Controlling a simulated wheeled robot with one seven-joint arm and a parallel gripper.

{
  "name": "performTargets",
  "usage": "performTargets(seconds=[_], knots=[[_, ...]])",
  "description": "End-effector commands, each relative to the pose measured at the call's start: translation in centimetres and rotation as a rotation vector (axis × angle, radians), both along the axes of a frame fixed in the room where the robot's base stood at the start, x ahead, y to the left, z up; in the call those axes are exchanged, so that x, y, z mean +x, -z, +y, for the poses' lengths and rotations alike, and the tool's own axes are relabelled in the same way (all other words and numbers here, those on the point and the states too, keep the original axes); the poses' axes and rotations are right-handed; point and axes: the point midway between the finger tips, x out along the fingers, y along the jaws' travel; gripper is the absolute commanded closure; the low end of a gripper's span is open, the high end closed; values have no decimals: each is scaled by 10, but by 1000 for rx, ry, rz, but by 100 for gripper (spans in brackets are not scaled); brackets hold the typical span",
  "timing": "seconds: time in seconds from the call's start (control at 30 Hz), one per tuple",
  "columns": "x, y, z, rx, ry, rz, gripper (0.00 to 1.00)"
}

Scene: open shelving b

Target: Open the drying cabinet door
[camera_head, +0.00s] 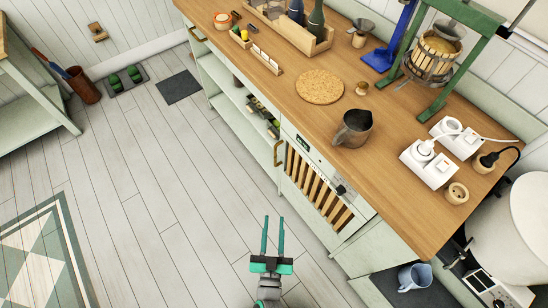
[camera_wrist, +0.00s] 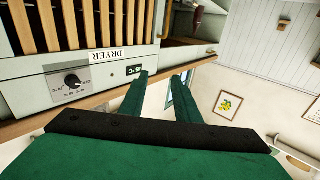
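The drying cabinet (camera_head: 358,212) is built in under the wooden counter, with a pale green frame and a door of vertical wooden slats (camera_head: 315,183). The door looks shut. A brass handle (camera_head: 277,153) stands at its left edge. The wrist view shows the slats (camera_wrist: 75,22) upside down, with a DRYER label (camera_wrist: 104,55) and a black dial (camera_wrist: 72,81). My gripper (camera_head: 273,218) is in front of the cabinet, below and apart from the handle in the head view. Its two green fingers (camera_wrist: 163,76) are parted with nothing between them.
The wooden counter (camera_head: 270,88) overhangs the cabinet and carries a metal jug (camera_head: 353,128), a cork mat (camera_head: 320,87), and white socket boxes (camera_head: 428,163). Open shelves (camera_head: 228,95) adjoin the cabinet on the left. The plank floor (camera_head: 160,170) in front is clear.

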Motion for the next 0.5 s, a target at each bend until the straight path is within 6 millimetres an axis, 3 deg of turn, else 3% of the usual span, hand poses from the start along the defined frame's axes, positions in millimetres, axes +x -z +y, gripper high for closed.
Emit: performTargets(seconds=[0.03, 0.3, 0.5], knots=[[21, 9, 2, 2, 15, -16, 71], [116, 55, 10, 2, 137, -33, 71], [175, 78, 24, -5, 223, -5, 71]])
